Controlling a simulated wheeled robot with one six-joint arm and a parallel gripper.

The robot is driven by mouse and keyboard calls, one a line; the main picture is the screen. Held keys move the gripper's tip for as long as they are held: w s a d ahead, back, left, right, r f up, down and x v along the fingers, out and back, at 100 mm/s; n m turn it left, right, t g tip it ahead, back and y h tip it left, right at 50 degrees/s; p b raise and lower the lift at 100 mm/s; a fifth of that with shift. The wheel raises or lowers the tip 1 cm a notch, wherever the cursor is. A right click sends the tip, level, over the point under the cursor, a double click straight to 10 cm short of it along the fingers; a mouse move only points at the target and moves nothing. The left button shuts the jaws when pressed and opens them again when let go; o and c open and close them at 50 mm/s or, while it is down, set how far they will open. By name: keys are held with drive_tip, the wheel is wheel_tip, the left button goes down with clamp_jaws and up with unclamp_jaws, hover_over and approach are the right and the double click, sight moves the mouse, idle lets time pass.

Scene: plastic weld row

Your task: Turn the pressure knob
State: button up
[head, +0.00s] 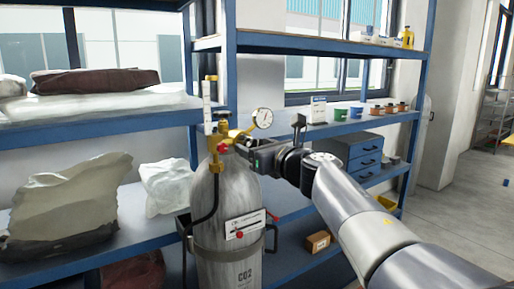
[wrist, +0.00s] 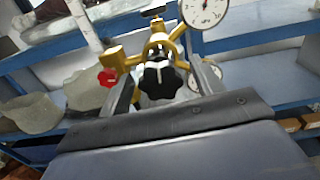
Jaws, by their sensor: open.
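The black star-shaped pressure knob (wrist: 161,80) sits on the front of the brass regulator (wrist: 157,43) in the wrist view. The regulator (head: 220,135) tops a grey CO2 cylinder (head: 224,225) in the head view, where I cannot make out the knob behind my gripper. My gripper (head: 243,148) is at the regulator, coming from the right. In the wrist view my gripper (wrist: 160,75) is open, with one finger on each side of the knob. Gaps show between the knob and the fingers, so I see no grip on it.
A white dial gauge (head: 262,118) stands right of the regulator; a second gauge (wrist: 207,76) is partly hidden by my right finger. A small red knob (wrist: 107,77) is at the left. A black hose (head: 214,195) runs down the cylinder. Blue shelving (head: 300,129) stands behind.

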drive_tip(key=b+v, duration=0.2)
drive_tip(key=v, duration=0.8)
drive_tip(key=shift+s+d, duration=0.25)
drive_tip(key=shift+s, duration=0.1)
drive_tip(key=shift+w, duration=0.1)
drive_tip(key=p+x, duration=0.2)
drive_tip(key=x, duration=0.9)
drive_tip(key=shift+f+n, duration=0.15)
drive_tip(key=shift+n, duration=0.15)
drive_tip(key=shift+n+b, duration=0.4)
drive_tip(key=shift+n, duration=0.1)
